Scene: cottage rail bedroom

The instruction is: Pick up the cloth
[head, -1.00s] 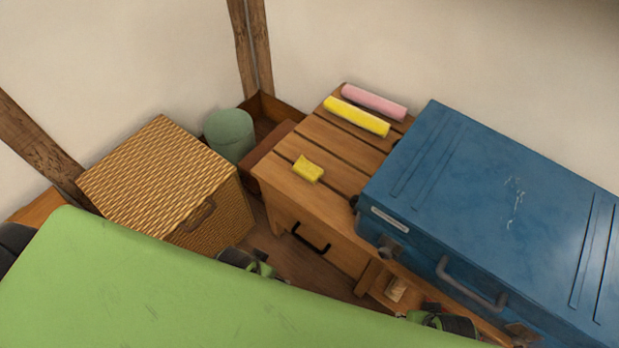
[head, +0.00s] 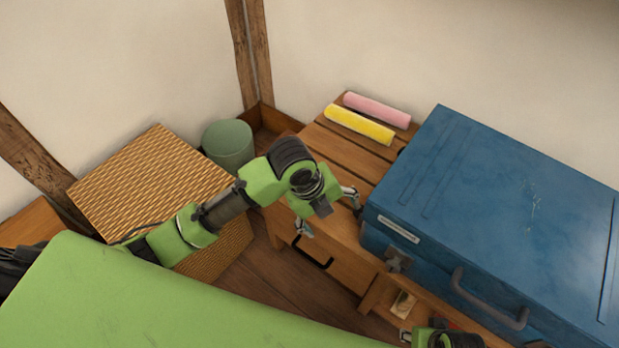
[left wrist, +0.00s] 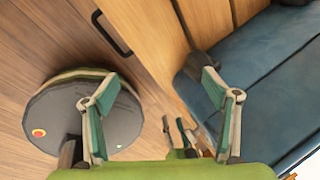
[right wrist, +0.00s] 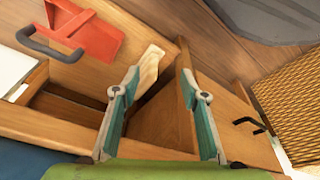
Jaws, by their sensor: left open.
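A yellow roll (head: 359,125) and a pink roll (head: 377,109) lie side by side at the back of the slatted wooden cabinet (head: 349,156); both look like rolled cloth, and I cannot tell which is the cloth. The small yellow block seen earlier on the cabinet top is hidden behind my left arm. My left gripper (head: 330,212) is open and empty over the cabinet's front, short of the rolls; its spread fingers also show in the left wrist view (left wrist: 158,88). My right gripper (right wrist: 160,85) is open and empty low by the wooden shelving.
A blue trunk (head: 490,205) stands close right of my left gripper. A wicker box (head: 150,175) and a green bin (head: 228,143) stand left of the cabinet. A red dustpan-like object (right wrist: 88,32) lies by the shelving in the right wrist view.

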